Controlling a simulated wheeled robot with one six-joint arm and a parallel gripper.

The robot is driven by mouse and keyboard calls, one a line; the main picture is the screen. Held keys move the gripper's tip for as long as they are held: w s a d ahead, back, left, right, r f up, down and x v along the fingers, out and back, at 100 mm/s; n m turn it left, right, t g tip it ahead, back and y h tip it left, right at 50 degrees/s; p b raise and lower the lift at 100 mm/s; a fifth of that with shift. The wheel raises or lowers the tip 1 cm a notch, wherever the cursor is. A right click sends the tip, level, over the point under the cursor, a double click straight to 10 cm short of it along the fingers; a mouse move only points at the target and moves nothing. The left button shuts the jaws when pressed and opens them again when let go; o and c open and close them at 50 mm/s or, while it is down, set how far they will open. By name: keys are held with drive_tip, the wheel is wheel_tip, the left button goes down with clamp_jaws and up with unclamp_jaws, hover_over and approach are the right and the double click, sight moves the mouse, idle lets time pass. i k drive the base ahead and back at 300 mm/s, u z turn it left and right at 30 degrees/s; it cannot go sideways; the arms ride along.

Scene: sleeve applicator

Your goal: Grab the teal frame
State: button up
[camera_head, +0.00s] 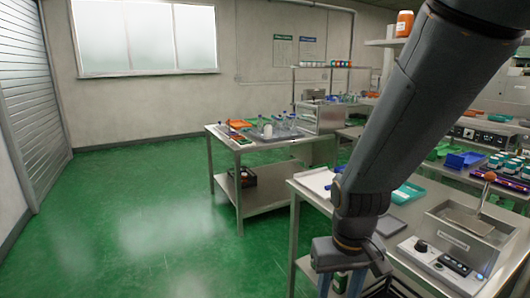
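A teal, shallow frame-like piece (407,192) lies on the near metal table, just right of my arm. My arm crosses the right half of the view and hides part of this table. My gripper (348,284) is at the bottom edge, in front of and below the teal pieces in the picture. Its fingertips are cut off or hidden, so I cannot see whether it is open or holds anything.
A metal applicator box with an orange-knobbed lever (489,178) and a control panel (440,266) stand at the right of the near table (311,184). A farther table (228,139) holds bottles and trays. Green floor (150,220) is clear at left.

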sight(499, 118)
drive_tip(key=z, duration=1.5)
drive_tip(key=k, duration=0.6)
drive_tip(key=u, duration=0.6)
drive_tip(key=i, duration=0.4)
drive_tip(key=u, duration=0.8)
drive_tip(key=i, duration=1.1)
drive_tip(key=z, duration=0.5)
